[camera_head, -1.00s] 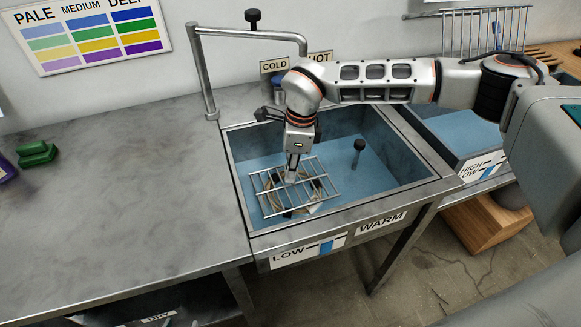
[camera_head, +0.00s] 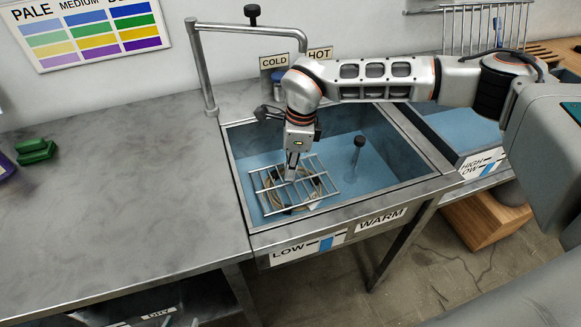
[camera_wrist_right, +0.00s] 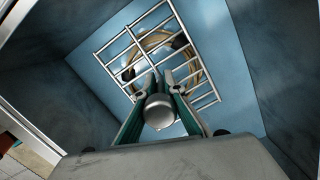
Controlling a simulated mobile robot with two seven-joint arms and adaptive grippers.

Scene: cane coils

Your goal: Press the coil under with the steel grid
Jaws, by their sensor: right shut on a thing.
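The steel grid (camera_head: 325,187) lies over the tan cane coil (camera_head: 311,196) inside the left basin (camera_head: 241,189). In the right wrist view the grid (camera_wrist_right: 118,47) crosses in front of the coil (camera_wrist_right: 196,68), which shows through the bars with dark patches on it. My right gripper (camera_head: 291,176) points down into the basin at the middle of the grid. Its fingers (camera_wrist_right: 158,84) are shut on the grid's grip, with a round grey knob between them. How deep the coil sits in the water is hard to tell. My left gripper is not in view.
A dark-topped upright plug (camera_head: 357,150) stands in the basin, right of the grid. A pipe (camera_head: 205,70) rises at the back-left corner. A second basin (camera_head: 455,128) is to the right. The worktop (camera_head: 120,200) at left is mostly clear, with green blocks (camera_head: 36,152).

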